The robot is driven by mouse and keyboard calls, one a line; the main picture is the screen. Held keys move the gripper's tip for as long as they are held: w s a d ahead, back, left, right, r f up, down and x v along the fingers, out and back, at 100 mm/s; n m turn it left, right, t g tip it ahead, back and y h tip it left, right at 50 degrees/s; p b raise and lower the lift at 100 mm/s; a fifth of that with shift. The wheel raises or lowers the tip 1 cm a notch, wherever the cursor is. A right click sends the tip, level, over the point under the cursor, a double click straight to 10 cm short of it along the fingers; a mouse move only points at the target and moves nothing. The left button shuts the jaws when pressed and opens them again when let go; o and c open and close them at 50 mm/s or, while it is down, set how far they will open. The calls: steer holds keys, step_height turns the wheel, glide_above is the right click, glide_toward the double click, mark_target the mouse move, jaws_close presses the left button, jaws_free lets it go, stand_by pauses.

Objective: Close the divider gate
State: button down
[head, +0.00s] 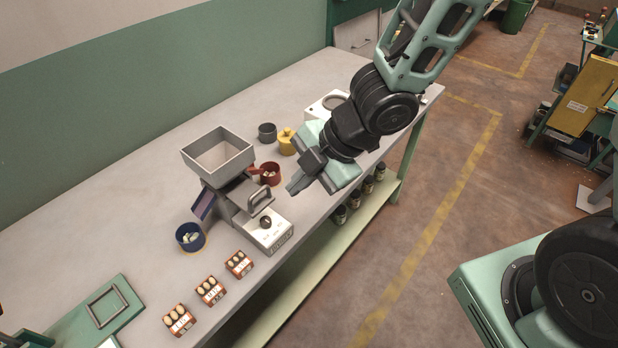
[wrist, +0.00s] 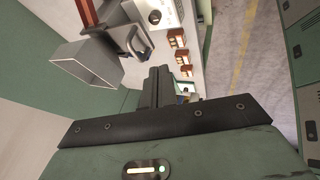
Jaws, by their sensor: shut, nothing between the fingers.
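The nut hopper (head: 236,165) is a grey square funnel on a stand on the table. It also shows in the wrist view (wrist: 85,70). Below its right side is a grey plate with a loop handle (head: 260,199), which looks like the divider gate; the handle also shows in the wrist view (wrist: 138,46). I cannot tell how far the gate stands open. My gripper (head: 292,189) is shut and empty, to the right of the handle and apart from it. Its closed fingers also show in the wrist view (wrist: 158,80).
A white box with a black knob (head: 272,234) stands in front of the hopper. A blue cup (head: 190,239) and a red cup (head: 270,176) hold nuts on either side. Yellow (head: 287,144) and dark grey (head: 267,132) cups stand behind. Three small nut packs (head: 210,292) line the front edge.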

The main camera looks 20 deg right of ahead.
mark_target(244, 187)
steer(key=w+a+f, duration=0.4)
steer(key=shift+a+f, duration=0.35)
steer(key=shift+w+a+r+p, duration=0.1)
steer(key=shift+w+a+p, duration=0.55)
steer(key=shift+w, duration=0.45)
steer(key=shift+w+a+p, duration=0.45)
steer(key=shift+w+a, duration=0.3)
steer(key=shift+w, duration=0.3)
